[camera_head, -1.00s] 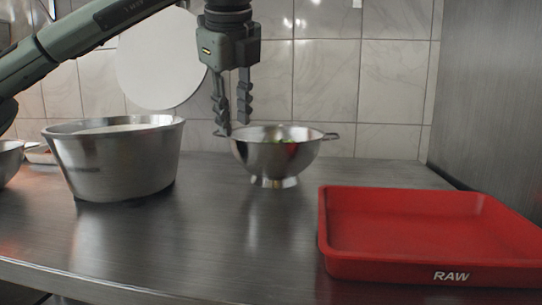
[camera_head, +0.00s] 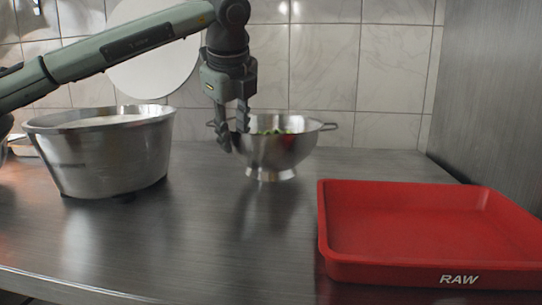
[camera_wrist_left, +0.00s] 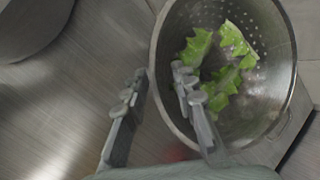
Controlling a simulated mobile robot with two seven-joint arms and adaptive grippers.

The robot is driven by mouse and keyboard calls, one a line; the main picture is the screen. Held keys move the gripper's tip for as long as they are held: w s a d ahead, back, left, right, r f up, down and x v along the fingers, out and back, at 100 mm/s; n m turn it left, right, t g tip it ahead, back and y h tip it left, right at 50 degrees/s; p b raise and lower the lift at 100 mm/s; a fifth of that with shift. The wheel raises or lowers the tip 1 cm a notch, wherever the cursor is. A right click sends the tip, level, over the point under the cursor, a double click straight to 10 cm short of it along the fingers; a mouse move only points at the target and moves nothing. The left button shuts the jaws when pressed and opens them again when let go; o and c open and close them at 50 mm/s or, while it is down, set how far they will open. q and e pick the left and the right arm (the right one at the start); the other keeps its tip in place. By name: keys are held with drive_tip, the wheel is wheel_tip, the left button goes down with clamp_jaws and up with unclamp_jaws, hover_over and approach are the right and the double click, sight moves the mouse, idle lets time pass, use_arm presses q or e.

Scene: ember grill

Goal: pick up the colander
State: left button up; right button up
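The colander (camera_head: 282,152) is a shiny metal bowl on a foot, upright on the counter, with a loop handle at each side and green leaves inside. My left gripper (camera_head: 235,142) points down at its left side, near the left handle. The colander (camera_wrist_left: 262,112) also shows in the left wrist view, with its perforated inner wall and the leaves. There the left gripper's (camera_wrist_left: 157,90) fingers are apart, one outside the rim and the other over the bowl's inside. Whether a finger touches the metal I cannot tell. My right gripper is not in view.
A large metal pot (camera_head: 105,160) stands left of the colander. A red tray (camera_head: 420,262) marked RAW lies at the front right. The steel counter (camera_head: 220,240) is clear in front of the colander. A tiled wall (camera_head: 325,75) is behind, with a grey panel (camera_head: 492,100) at right.

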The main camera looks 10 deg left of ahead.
use_arm(q)
clamp_jaws()
drive_tip(key=shift+r, duration=0.1)
idle(0.5)
